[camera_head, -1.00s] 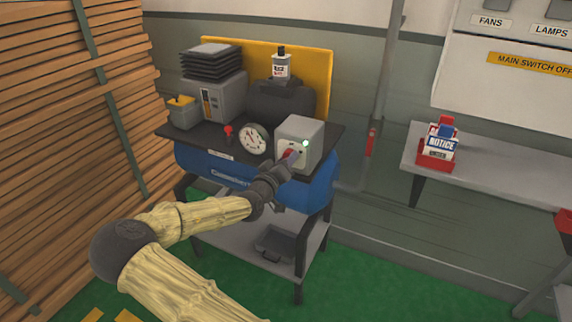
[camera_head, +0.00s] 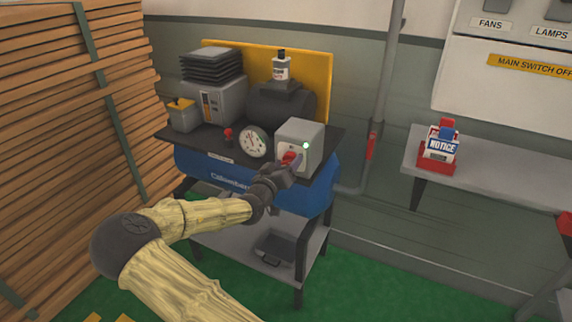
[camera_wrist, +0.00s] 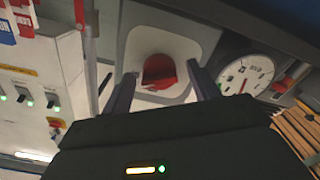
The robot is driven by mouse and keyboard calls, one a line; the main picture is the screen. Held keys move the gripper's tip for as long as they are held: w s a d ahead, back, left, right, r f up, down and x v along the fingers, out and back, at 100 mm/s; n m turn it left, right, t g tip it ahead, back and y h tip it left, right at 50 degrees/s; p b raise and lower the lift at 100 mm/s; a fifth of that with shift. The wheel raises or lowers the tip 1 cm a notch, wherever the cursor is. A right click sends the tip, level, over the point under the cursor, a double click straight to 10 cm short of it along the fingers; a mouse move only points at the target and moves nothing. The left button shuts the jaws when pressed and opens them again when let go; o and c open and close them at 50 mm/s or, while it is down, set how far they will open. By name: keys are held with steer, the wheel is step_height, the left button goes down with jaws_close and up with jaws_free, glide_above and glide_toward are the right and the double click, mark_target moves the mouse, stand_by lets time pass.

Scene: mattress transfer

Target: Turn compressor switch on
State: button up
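The compressor (camera_head: 235,187) is a blue tank with machinery on a dark-topped stand. In the wrist view the red knob (camera_wrist: 159,72) sits on a pale plate, between the two fingers. My gripper (camera_head: 287,167) is at the front of the box. In the wrist view my gripper (camera_wrist: 163,88) has its fingers apart, one on each side of the knob, with gaps visible. Contact with the knob cannot be told.
A round gauge (camera_head: 253,142) stands left of the box, with a small red valve knob (camera_head: 228,134) beside it. Stacked planks (camera_head: 60,130) fill the left. A grey bench (camera_head: 500,178) with a red notice holder (camera_head: 437,162) is at the right.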

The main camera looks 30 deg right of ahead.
steer(key=shift+a, duration=0.15)
steer(key=p+v, duration=0.1)
steer(key=v, duration=1.6)
steer(key=shift+s, duration=0.15)
steer(key=s+d+f+g+y, duration=0.1)
steer(key=s+f+g+y, duration=0.25)
steer(key=f, duration=0.35)
steer(key=s+f+g+y, duration=0.2)
steer(key=f+g+y, duration=0.1)
steer(key=f+y, duration=0.3)
steer(key=s+a+n+g+y, duration=0.1)
steer(key=s+a+y, duration=0.1)
steer(key=s+a, duration=0.1)
steer(key=s+a+r+n+y+p, duration=0.1)
steer(key=s+a+r+n+y, duration=0.2)
steer(key=s+r, duration=0.6)
step_height(320, 180, up, 18)
steer(key=w+d+p, duration=0.1)
steer(key=p, duration=1.6)
steer(key=shift+w+d+n+g, duration=0.15)
steer(key=shift+n+g, duration=0.15)
steer(key=shift+g, duration=0.15)
